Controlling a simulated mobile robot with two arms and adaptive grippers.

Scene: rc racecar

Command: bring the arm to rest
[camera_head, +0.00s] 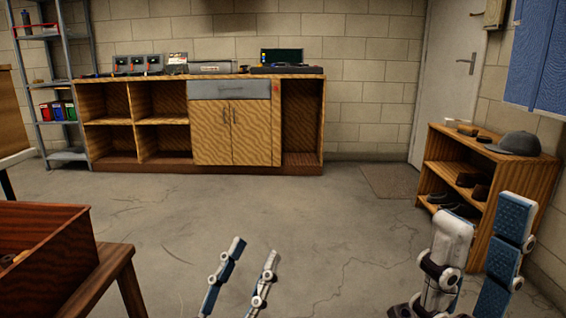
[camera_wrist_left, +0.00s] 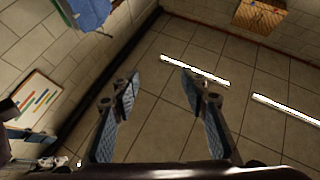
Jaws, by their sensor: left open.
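My left gripper (camera_head: 255,250) is at the bottom middle of the head view, in front of the grey floor. Its two fingers point up, stand apart and hold nothing. In the left wrist view the same gripper (camera_wrist_left: 162,82) shows open, with a clear gap between its blue-padded fingers. My right gripper (camera_head: 485,213) is at the lower right, in front of the low shelf. Its two fingers look spread apart, with nothing seen between them. Most of both arms is out of the head view.
A red-brown box (camera_head: 45,255) stands on a wooden table (camera_head: 115,270) at the lower left. A wooden shelf (camera_head: 500,170) holds a grey cap (camera_head: 515,143) and shoes at right. A long cabinet (camera_head: 205,165) lines the back wall. The middle floor (camera_head: 260,210) is clear.

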